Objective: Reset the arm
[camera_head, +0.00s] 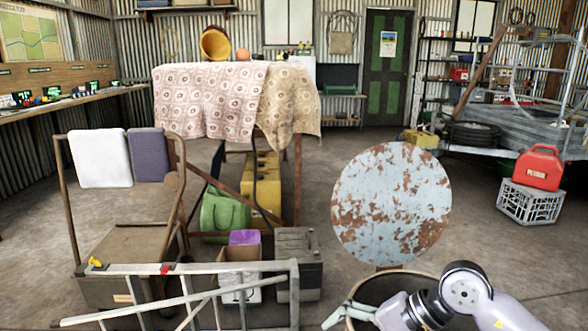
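My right arm comes in from the bottom right. Its gripper (342,317) points left at the bottom edge, in front of the rim of a round open container (362,284). Pale green fingers show, partly cut off by the frame edge, so I cannot tell how wide they stand. Nothing is visibly held in the part that shows. My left arm and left gripper are not in view.
A round rust-patched blue disc (392,204) stands just beyond the container. A metal ladder-like frame (190,269) crosses the lower left, before a wooden trolley (130,245). A cloth-covered table (215,98) stands behind.

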